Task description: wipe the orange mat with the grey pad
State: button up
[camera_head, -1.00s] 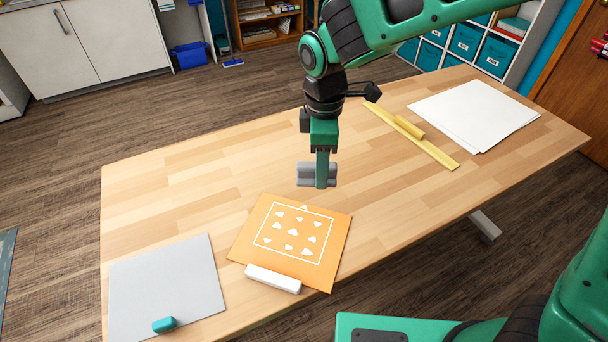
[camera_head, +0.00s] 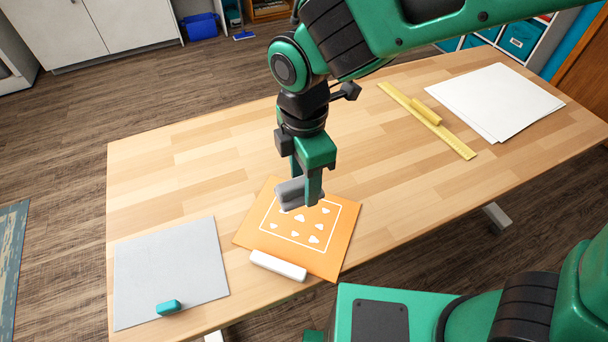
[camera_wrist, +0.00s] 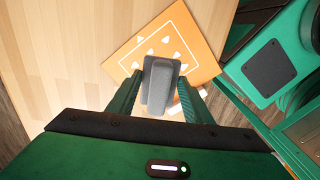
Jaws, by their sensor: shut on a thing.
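The orange mat (camera_head: 340,245) lies on the wooden table, with a white square outline and several white marks inside it. My gripper (camera_head: 302,195) is shut on the grey pad (camera_head: 288,192) and holds it over the far left part of the mat. The pad hides part of the outline and some marks. In the wrist view the grey pad (camera_wrist: 158,85) sits between the two green fingers, with the orange mat (camera_wrist: 203,62) behind it. I cannot tell whether the pad touches the mat.
A white bar (camera_head: 278,265) lies along the mat's near edge. A grey sheet (camera_head: 170,270) with a teal block (camera_head: 169,307) lies at left. A yellow ruler (camera_head: 455,142) with a yellow roll (camera_head: 426,111) and white sheets (camera_head: 500,100) lie at right. The far left tabletop is clear.

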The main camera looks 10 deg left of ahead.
jog(key=shift+d+f, duration=0.1)
jog(key=shift+f, duration=3.4)
jog(key=shift+f, duration=0.15)
jog(key=shift+f, duration=0.35)
jog(key=shift+f, duration=1)
jog(key=shift+d, duration=0.1)
jog(key=shift+s+d, duration=1.95)
jog(key=shift+s, duration=0.3)
jog(key=shift+w, duration=0.1)
